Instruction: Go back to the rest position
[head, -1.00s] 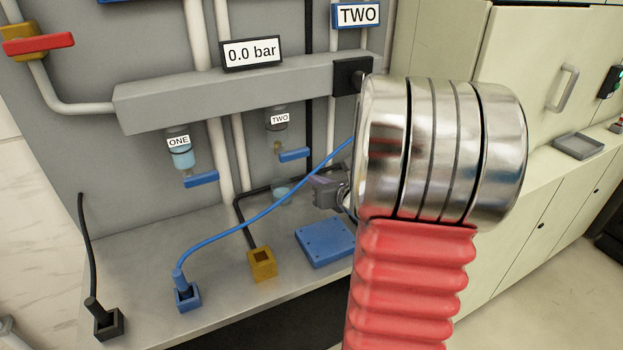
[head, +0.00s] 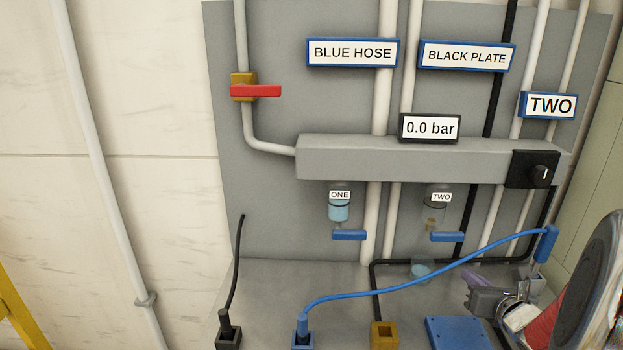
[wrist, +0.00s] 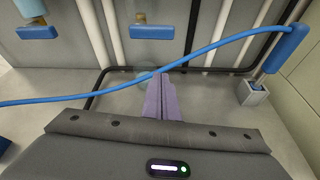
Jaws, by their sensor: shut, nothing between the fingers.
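My gripper (head: 470,287) is at the lower right of the head view, low over the grey bench. In the wrist view its purple fingers (wrist: 160,97) are shut together with nothing between them. A blue hose (head: 400,285) runs from a blue socket (head: 302,340) up to a blue end piece (head: 546,244) at the right. In the wrist view the hose (wrist: 215,48) crosses just beyond the fingertips; I cannot tell whether they touch. The blue end piece (wrist: 287,48) stands above a small grey block (wrist: 252,92) there.
A black socket with a black plug (head: 227,330), a yellow socket (head: 384,335) and a blue plate (head: 458,333) are on the bench. Two blue-handled cups, ONE (head: 339,208) and TWO (head: 437,212), hang below the grey manifold (head: 400,160). The gauge (head: 429,128) reads 0.0 bar.

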